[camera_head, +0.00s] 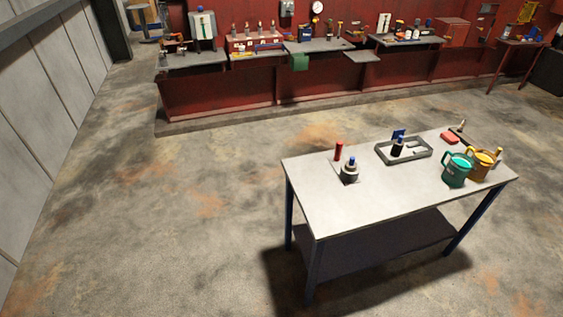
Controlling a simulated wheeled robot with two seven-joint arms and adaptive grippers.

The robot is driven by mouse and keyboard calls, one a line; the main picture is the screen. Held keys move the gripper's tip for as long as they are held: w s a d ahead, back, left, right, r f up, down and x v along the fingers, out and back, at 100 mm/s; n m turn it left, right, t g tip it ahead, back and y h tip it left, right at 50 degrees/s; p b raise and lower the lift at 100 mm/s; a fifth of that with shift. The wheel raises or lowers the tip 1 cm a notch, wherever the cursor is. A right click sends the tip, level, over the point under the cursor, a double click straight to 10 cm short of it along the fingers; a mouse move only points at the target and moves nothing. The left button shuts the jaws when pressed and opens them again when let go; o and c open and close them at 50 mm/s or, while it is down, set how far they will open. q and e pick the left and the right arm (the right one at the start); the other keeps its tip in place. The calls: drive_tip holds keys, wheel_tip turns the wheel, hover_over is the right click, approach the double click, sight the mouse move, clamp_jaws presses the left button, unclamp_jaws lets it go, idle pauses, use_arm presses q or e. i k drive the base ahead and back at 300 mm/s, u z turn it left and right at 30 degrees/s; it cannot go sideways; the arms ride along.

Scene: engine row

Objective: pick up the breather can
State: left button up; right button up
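A small light and dark can (349,175) with a blue top stands upright on the near worktable (385,202), towards its left side. A similar dark piece (397,149) with a blue top stands in the shallow grey tray (427,156) at the back middle of the table. I cannot tell for sure which of these is the breather can. A slim red cylinder (338,151) stands behind the first can. Neither of my grippers is in view.
A green jug (456,172) and a yellow jug (479,167) stand at the table's right, with a red block (450,138) behind. The table's front left is bare. Open concrete floor (170,240) lies left. Red wall benches (220,95) line the back.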

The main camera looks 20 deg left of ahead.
sight(338, 161)
drive_tip(key=u, duration=0.45)
drive_tip(key=i, duration=1)
